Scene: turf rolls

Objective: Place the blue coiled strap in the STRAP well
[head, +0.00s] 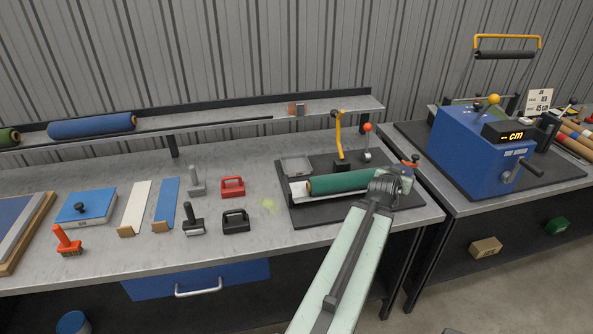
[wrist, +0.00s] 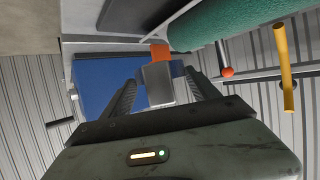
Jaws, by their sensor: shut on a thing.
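My gripper (head: 388,185) is at the right end of the green turf roll (head: 345,181). In the wrist view its dark fingers (wrist: 160,88) are shut on a grey block (wrist: 158,84). An orange part (wrist: 160,52) shows just beyond the block; I cannot tell whether they are joined. A small orange item with a grey piece (head: 297,109) sits on the back shelf. No well with a readable STRAP label shows. The green roll also shows in the wrist view (wrist: 225,22).
A yellow hook (head: 340,135) and a red-knobbed lever (head: 367,140) stand behind the roll. A grey tray (head: 296,167) is left of them. A blue machine (head: 475,150) stands on the right bench. Tools and sample strips crowd the left bench.

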